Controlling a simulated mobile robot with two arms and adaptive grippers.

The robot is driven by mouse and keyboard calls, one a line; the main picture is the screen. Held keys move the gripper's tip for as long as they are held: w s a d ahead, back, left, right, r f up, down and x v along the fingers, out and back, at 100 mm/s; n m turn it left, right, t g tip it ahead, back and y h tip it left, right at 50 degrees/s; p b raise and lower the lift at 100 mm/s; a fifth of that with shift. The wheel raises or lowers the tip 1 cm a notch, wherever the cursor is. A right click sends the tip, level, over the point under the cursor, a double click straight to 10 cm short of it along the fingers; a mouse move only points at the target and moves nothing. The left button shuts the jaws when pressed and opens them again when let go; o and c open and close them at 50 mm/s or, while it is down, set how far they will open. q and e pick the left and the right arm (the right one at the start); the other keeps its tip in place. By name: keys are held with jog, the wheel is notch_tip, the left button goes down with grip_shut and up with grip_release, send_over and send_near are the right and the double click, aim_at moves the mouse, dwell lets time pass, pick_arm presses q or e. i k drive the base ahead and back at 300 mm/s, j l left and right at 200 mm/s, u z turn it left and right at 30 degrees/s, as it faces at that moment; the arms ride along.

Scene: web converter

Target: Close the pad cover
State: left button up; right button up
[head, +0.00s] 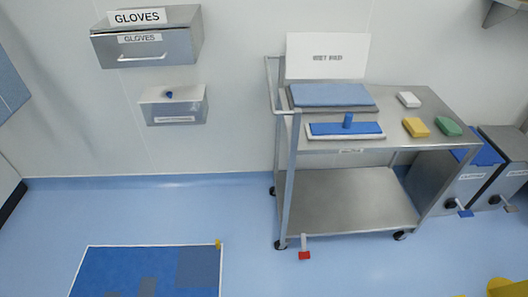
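A white panel (327,55) lettered like "WET PAD" stands upright at the back of the cart's top, behind a blue pad (332,95) in a shallow grey holder. The panel looks like the raised pad cover; its lower edge meets the back of the holder, but I cannot make out a hinge. The blue pad lies uncovered in front of it. Neither of my grippers is in view.
The steel cart (350,195) has a blue-handled flat tool (345,130) in front of the pad. White (408,99), yellow (416,127) and green (449,126) blocks lie to the right. A red pedal (304,255) sits low.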

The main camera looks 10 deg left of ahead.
aim_at(309, 55)
jog(key=j, duration=0.3)
jog(key=k+j+z, duration=0.15)
jog(key=j, duration=0.2)
jog(key=u, duration=0.65)
jog(key=l+u, duration=1.2)
jog(key=k+l+u, duration=0.1)
jog(key=l+u, duration=0.3)
